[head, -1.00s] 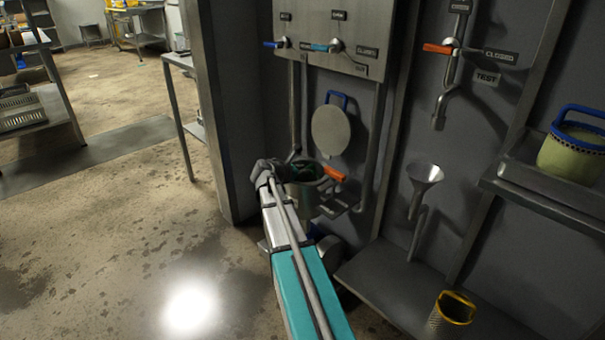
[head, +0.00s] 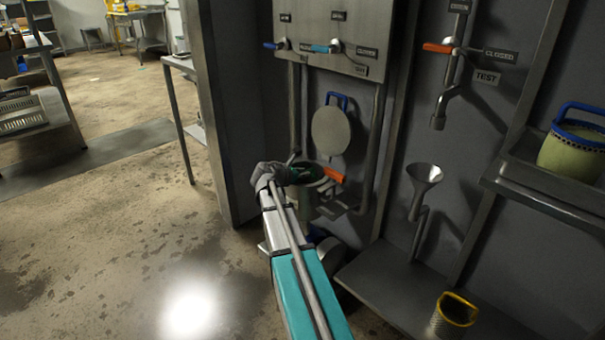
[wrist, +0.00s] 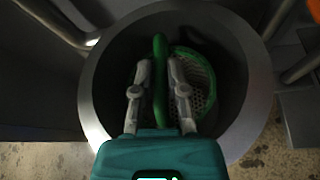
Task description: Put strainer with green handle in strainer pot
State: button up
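The strainer pot (wrist: 92,105) is a grey round vessel against the wall. Its wide rim encircles the strainer in the wrist view, and its side (head: 309,205) shows below my gripper in the head view. The strainer (wrist: 196,82) has a green handle (wrist: 160,70), a green rim and a perforated basket. My gripper (wrist: 160,75) has its fingers on both sides of the handle and appears shut on it. The strainer lies within the pot's outline from above; its exact depth cannot be told. In the head view my gripper (head: 290,174) partly hides the pot mouth.
An orange-handled valve (head: 334,174) is close to the pot's right side. A round lid with a blue handle (head: 331,130) hangs above. A funnel (head: 424,175) and a yellow-rimmed strainer (head: 453,314) are to the right. Open floor lies left.

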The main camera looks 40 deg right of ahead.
jog(key=o, duration=0.3)
jog(key=shift+s+a+f, duration=0.1)
jog(key=shift+s+f, duration=0.1)
jog(key=shift+o, duration=0.2)
jog(key=shift+r, duration=0.1)
jog(key=shift+w+r+p, duration=0.1)
jog(key=shift+r+p, duration=0.5)
jog(key=shift+p, duration=0.25)
jog(key=p+v, duration=0.4)
jog(key=v, duration=0.7)
jog(key=shift+a, duration=0.4)
jog(key=shift+r, duration=0.1)
jog(key=s+a+f+m+y, duration=0.4)
jog(key=a+m, duration=0.2)
jog(key=a, duration=0.4)
jog(key=s+a+f+m+g+y, duration=0.1)
jog(key=s+a+f+m+y, duration=0.2)
jog(key=a, duration=0.8)
jog(key=s+a+f+m+g+y, duration=0.1)
jog(key=s+a+f+m+y, duration=0.3)
jog(key=a, duration=0.7)
jog(key=s+m+y, duration=0.2)
jog(key=s+m, duration=0.1)
jog(key=m, duration=0.1)
jog(key=shift+f+m, duration=0.3)
